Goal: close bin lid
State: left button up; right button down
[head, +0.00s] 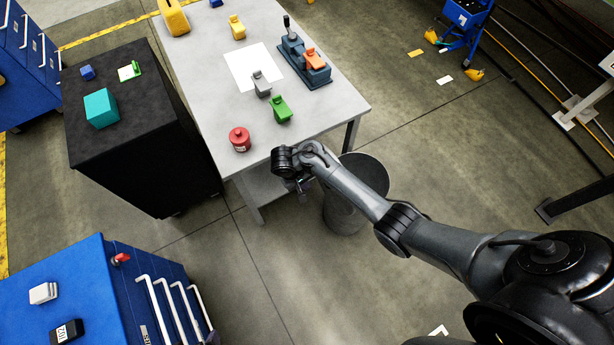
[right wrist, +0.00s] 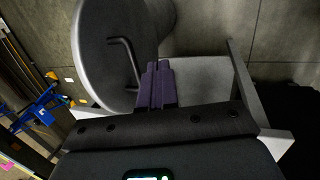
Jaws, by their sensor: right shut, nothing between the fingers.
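The bin (head: 346,212) is a dark grey cylinder on the floor by the table's near right corner, partly behind my right arm. Its round grey lid (head: 366,172) shows at the top. In the right wrist view the lid (right wrist: 97,50) is a broad disc at the upper left with a dark bar handle (right wrist: 125,62). I cannot tell whether the lid lies flush on the rim. My right gripper (head: 304,191) is left of the bin, close to the table edge. Its purple fingers (right wrist: 157,72) are shut and empty, appearing near the handle's end; contact is unclear. My left gripper is out of view.
The grey table (head: 205,85) stands just beyond my right gripper, with a red canister (head: 239,139) near its corner. A black cabinet (head: 150,150) is to its left. A blue drawer cabinet (head: 60,275) is at the lower left. Open floor (head: 450,150) lies right of the bin.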

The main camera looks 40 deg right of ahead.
jog(key=w+r, duration=0.3)
jog(key=d+f+b, duration=0.3)
jog(key=d+f, duration=0.4)
jog(key=f, duration=0.3)
jog(key=shift+s+t, duration=0.3)
jog(key=shift+s, duration=0.15)
jog(key=shift+f, duration=0.1)
